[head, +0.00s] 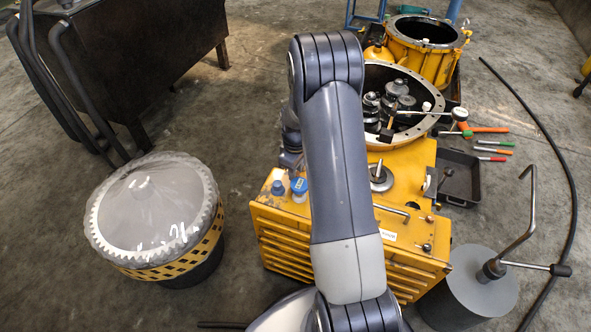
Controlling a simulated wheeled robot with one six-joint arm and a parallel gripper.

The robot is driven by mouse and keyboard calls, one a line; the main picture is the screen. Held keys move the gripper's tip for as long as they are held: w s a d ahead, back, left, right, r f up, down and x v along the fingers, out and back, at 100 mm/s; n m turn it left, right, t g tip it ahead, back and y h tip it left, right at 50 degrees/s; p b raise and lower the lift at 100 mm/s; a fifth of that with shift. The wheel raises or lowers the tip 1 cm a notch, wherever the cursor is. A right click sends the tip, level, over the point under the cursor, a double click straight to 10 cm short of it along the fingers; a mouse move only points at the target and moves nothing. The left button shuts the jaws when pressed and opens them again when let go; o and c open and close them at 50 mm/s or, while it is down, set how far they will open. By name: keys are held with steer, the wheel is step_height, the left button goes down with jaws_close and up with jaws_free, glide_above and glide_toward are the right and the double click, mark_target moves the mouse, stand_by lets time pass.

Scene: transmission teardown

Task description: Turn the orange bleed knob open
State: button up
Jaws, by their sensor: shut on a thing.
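I cannot make out the orange bleed knob in the head view. The yellow machine (410,165) stands at the centre, with a ribbed front and a round flanged opening. Two blue-topped fittings sit on its left top side, a darker one (278,188) and one with a white base (299,186). A round metal fitting (379,178) and a short bar handle (391,211) are on its top. My arm covers a strip of the machine. My gripper is hidden behind my arm, so neither its jaws nor what is between them shows.
A plastic-covered drum (150,208) stands at left, with a dark metal cabinet (150,65) behind it. A grey cylinder with a bent rod (470,285) stands at right. A black tray (459,180), coloured-handled tools (492,150) and a black hose (560,165) lie at right.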

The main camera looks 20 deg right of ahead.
steer(key=o, duration=1)
steer(key=shift+r, duration=0.1)
step_height(320, 180, up, 11)
steer(key=p, duration=0.2)
steer(key=shift+f, duration=0.2)
step_height(320, 180, down, 11)
steer(key=shift+b, duration=1)
steer(key=shift+r, duration=0.1)
